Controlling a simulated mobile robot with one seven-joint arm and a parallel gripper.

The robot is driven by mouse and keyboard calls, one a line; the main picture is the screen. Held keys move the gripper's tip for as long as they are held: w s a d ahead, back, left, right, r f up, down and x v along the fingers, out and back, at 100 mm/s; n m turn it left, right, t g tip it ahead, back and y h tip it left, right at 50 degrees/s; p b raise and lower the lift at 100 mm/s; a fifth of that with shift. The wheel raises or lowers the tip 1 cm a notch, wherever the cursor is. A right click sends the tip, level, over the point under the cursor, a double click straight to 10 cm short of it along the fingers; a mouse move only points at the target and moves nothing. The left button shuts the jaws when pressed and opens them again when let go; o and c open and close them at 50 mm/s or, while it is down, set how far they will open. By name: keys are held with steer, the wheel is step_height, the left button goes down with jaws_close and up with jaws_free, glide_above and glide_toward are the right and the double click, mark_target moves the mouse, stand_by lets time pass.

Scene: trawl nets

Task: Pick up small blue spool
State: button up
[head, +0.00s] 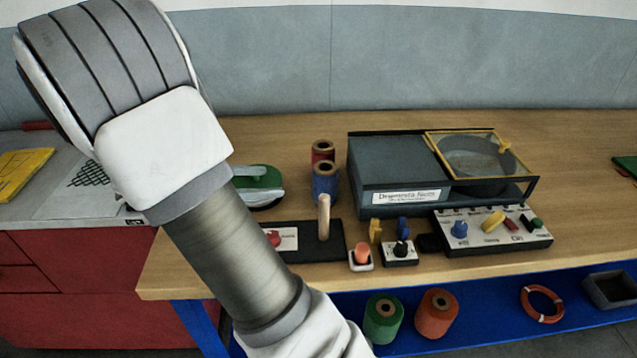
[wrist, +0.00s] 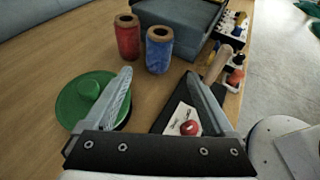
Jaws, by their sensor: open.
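The small blue spool (head: 326,184) stands upright on the wooden bench, just in front of a red spool (head: 322,152). In the wrist view the blue spool (wrist: 159,50) stands beyond my fingertips, to the right of the red spool (wrist: 127,37). My gripper (wrist: 160,80) is open and empty, its two fingers spread wide. The blue spool lies ahead of the gap between them, and neither finger touches it.
A green round-lidded object (wrist: 92,98) lies by the left finger. A black board with an upright wooden handle (head: 324,215) is near the right finger. A dark machine box (head: 385,175) stands right of the spools. Larger green (head: 383,318) and orange (head: 437,313) spools sit on the blue lower shelf.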

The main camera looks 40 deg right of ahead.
steer(key=b, duration=0.2)
glide_toward(325, 178)
steer(key=d+f, duration=0.4)
steer(key=d, duration=0.1)
steer(key=shift+w+d+f, duration=0.2)
steer(key=shift+w, duration=0.2)
steer(key=shift+w+b+x, duration=0.2)
steer(key=shift+b+x, duration=0.65)
steer(key=shift+x, duration=2.25)
steer(key=shift+r, duration=0.25)
steer(key=c, duration=1.2)
steer(key=shift+c, duration=0.2)
